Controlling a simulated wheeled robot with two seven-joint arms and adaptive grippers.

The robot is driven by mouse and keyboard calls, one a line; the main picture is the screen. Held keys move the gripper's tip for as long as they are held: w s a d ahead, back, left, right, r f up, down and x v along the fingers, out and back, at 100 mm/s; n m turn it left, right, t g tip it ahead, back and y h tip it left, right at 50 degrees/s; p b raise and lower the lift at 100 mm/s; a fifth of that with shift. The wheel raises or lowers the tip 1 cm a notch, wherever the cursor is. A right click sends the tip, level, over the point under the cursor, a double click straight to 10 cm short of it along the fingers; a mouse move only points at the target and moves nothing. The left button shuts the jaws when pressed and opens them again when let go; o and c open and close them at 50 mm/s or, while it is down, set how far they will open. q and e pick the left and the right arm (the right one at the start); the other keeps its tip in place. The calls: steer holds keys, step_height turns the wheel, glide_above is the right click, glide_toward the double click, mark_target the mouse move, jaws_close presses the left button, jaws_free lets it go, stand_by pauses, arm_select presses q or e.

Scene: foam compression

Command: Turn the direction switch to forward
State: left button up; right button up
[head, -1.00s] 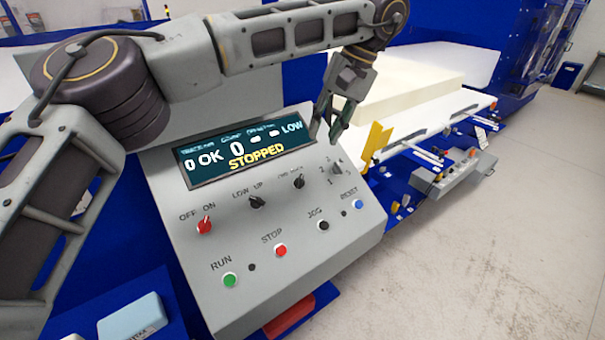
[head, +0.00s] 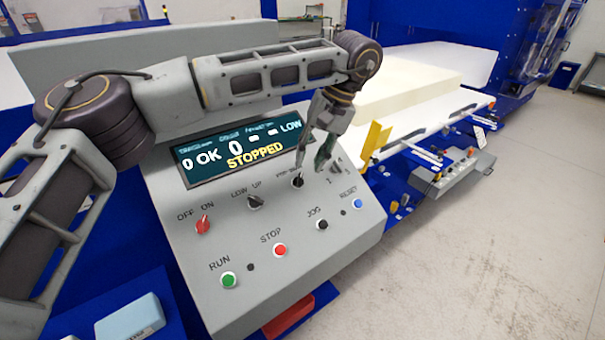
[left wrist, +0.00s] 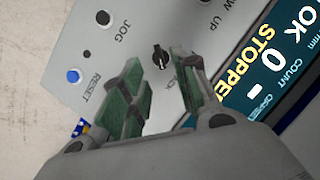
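The direction switch is the black knob (head: 297,181) below the display, right of the LOW/UP knob; its label is partly hidden by my gripper. My left gripper (head: 310,168) is over the panel's upper right, its fingers pointing down at the knob. In the left wrist view the two green-padded fingers (left wrist: 160,90) are apart. The black knob (left wrist: 160,57) shows just beyond the gap between their tips, and nothing is held. I cannot tell whether a finger touches the knob. My right gripper is not in view.
The grey control panel (head: 290,225) has a display (head: 243,150) reading STOPPED. Near the knob are the LOW/UP knob (head: 255,202), the JOG button (head: 322,225), the blue RESET button (head: 357,203) and a numbered selector (head: 336,168). A yellow bracket (head: 375,142) stands right of the panel.

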mark_target(301, 178)
arm_select(q)
steer(key=shift+p+x, duration=0.3)
steer(key=shift+x, duration=2.6)
steer(key=shift+c, duration=0.4)
jaws_close()
